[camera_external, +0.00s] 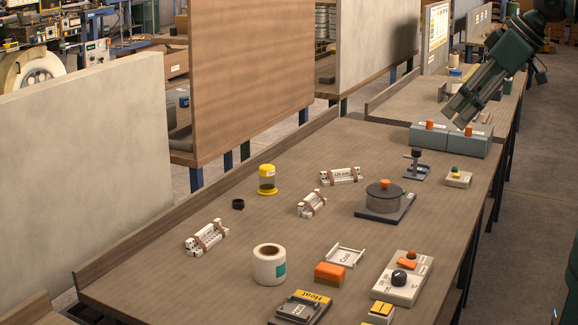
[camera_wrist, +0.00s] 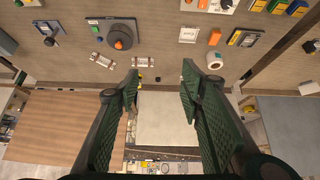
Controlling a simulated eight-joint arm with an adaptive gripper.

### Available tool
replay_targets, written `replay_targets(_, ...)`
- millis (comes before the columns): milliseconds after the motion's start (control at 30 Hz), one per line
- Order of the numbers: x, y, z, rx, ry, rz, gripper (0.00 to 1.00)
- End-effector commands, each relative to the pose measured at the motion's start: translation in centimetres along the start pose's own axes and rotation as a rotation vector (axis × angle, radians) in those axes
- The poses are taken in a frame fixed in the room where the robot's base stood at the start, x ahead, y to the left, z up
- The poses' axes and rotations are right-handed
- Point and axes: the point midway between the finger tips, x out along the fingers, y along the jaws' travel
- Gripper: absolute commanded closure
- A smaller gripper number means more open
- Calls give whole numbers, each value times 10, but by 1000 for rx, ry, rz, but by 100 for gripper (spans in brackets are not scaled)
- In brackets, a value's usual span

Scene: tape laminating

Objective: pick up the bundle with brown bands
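Three white bundles lie on the workbench in the external view: a left one (camera_external: 207,238), a middle one (camera_external: 312,203) and a far one (camera_external: 341,175). All seem to have brownish bands, and I cannot clearly tell their shades apart. In the wrist view, one bundle (camera_wrist: 102,60) lies left of my fingers and another (camera_wrist: 143,62) lies just beyond the left fingertip. The third is not clear there. My gripper (camera_wrist: 160,75) is open and empty. In the external view, my gripper (camera_external: 461,116) is high at the upper right, away from the bundles.
A turntable (camera_external: 384,197) stands right of the bundles. A tape roll (camera_external: 269,264), orange block (camera_external: 329,274) and control box (camera_external: 402,278) are in front. Grey boxes (camera_external: 468,141) stand below my gripper.

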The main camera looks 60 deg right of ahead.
Motion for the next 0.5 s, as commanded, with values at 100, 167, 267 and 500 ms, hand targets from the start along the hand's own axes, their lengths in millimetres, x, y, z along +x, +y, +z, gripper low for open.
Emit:
replay_targets(100, 1, -2, -12, -28, -10, -3, 62)
replay_targets(167, 2, -3, -19, -46, -18, -5, 62)
replay_targets(267, 4, -5, -32, -84, -34, -9, 62)
replay_targets(500, 14, -11, -68, -185, -73, -22, 62)
